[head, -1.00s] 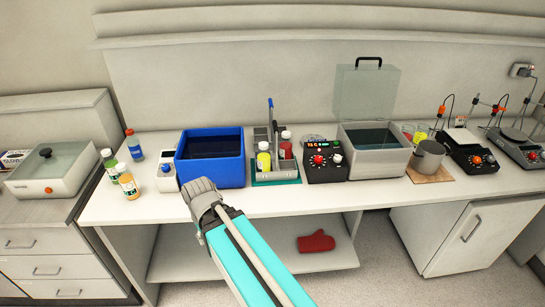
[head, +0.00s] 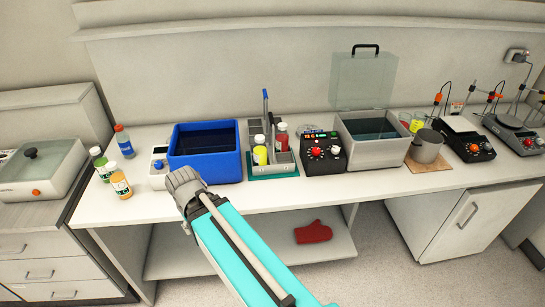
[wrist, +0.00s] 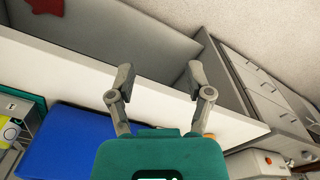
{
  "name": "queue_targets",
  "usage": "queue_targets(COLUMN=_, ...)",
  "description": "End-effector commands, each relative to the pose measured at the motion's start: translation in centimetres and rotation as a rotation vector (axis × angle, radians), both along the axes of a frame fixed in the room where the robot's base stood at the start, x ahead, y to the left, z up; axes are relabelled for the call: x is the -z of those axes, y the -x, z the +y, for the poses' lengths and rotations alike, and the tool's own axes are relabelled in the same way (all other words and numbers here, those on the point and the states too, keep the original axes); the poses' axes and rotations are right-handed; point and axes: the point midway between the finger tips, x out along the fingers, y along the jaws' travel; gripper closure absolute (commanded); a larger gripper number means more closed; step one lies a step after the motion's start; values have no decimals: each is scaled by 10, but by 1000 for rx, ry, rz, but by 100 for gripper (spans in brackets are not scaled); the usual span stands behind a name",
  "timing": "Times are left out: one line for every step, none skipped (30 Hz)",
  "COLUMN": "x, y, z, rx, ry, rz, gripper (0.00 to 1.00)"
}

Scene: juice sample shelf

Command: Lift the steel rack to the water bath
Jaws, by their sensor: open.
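The steel rack (head: 284,160) stands on a green mat (head: 275,176) at mid-bench, with an upright blue-tipped handle and a few bottles. A corner of the rack (wrist: 28,122) shows at the left edge of the wrist view. The water bath (head: 372,154) is a grey tank of water to its right, with its clear lid (head: 362,80) raised. My gripper (wrist: 160,76) is open and empty, its fingers spread over the bench's front edge. In the head view my wrist is in front of the blue tub, left of the rack; the fingers are hidden there.
A blue tub (head: 205,170) of dark liquid stands left of the rack. A black control box (head: 323,152) sits between rack and bath. A steel pot (head: 426,147) stands right of the bath. Loose bottles (head: 120,184) stand at left; a red mitt (head: 313,232) lies on the lower shelf.

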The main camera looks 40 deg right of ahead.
Motion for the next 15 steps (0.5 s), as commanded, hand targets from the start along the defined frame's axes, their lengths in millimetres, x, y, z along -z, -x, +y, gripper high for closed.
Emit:
queue_targets(x=-3, y=-3, z=-2, rx=5, ry=4, rz=-2, gripper=33)
queue_targets(x=-5, y=-5, z=-4, rx=8, ry=8, rz=-4, gripper=33)
queue_targets(x=-8, y=-8, z=-8, rx=14, ry=14, rz=-7, gripper=33)
queue_targets(x=-11, y=-11, z=-11, rx=19, ry=21, rz=-10, gripper=33)
queue_targets(x=-14, y=-14, z=-14, rx=25, ry=28, rz=-12, gripper=33)
queue_targets(x=-19, y=-19, z=-20, rx=35, ry=40, rz=-17, gripper=33)
queue_targets(x=-23, y=-23, z=-26, rx=43, ry=49, rz=-21, gripper=33)
queue_targets(x=-27, y=-28, z=-28, rx=48, ry=61, rz=-25, gripper=33)
queue_targets(x=-34, y=-35, z=-36, rx=60, ry=77, rz=-31, gripper=33)
queue_targets(x=-39, y=-40, z=-43, rx=71, ry=91, rz=-37, gripper=33)
queue_targets(x=-45, y=-46, z=-51, rx=83, ry=106, rz=-43, gripper=33)
queue_targets(x=-53, y=-54, z=-62, rx=101, ry=126, rz=-50, gripper=33)
queue_targets(x=-59, y=-60, z=-71, rx=114, ry=143, rz=-56, gripper=33)
queue_targets(x=-66, y=-66, z=-81, rx=127, ry=160, rz=-63, gripper=33)
queue_targets(x=-75, y=-74, z=-94, rx=146, ry=184, rz=-72, gripper=33)
